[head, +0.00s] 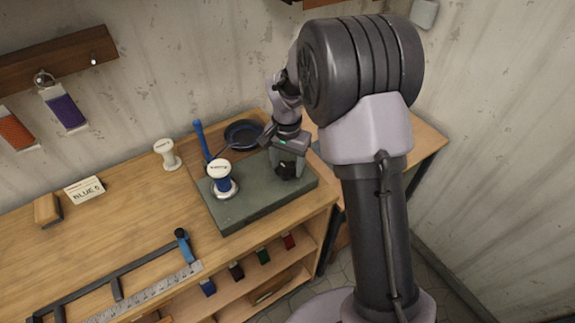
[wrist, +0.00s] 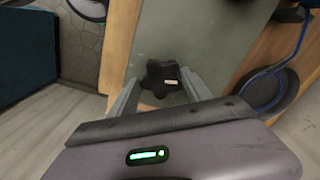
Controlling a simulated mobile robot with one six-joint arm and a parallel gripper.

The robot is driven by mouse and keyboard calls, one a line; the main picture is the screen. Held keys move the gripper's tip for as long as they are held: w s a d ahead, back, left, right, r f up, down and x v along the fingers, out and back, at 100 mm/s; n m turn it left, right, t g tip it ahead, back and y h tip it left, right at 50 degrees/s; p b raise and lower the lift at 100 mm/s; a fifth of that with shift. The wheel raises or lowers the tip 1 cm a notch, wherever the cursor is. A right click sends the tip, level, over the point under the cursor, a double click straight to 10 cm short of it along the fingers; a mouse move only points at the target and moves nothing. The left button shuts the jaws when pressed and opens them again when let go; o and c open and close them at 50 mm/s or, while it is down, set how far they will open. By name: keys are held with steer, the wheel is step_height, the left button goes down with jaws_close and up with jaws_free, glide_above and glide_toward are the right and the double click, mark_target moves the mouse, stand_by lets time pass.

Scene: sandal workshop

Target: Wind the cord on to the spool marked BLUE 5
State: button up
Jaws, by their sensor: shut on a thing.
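A spool with white flanges and blue cord around its core (head: 223,182) stands upright on the green-grey block (head: 240,210); the mark on its top is too small to read. A card reading BLUE 5 (head: 85,190) stands on the bench to the left. My gripper (head: 287,172) points down over the right part of the block. In the wrist view, its fingers are shut on a black lobed knob (wrist: 158,78) with a small pale mark. The knob is mostly hidden in the head view.
A white spool (head: 166,154) stands behind the block. A blue upright arm (head: 202,140) and a dark round dish (head: 243,133) are at the block's back edge. A metal ruler (head: 155,290) and a dark bar frame lie at the front left. The bench's left middle is mostly clear.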

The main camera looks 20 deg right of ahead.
mark_target(287, 168)
steer(key=shift+m+b, duration=0.4)
steer(key=shift+m, duration=1)
steer(key=shift+m, duration=0.6)
steer(key=o, duration=1.4)
steer(key=shift+c, duration=0.2)
step_height(287, 168, up, 17)
steer(key=p, duration=0.5)
steer(key=shift+r, duration=0.2)
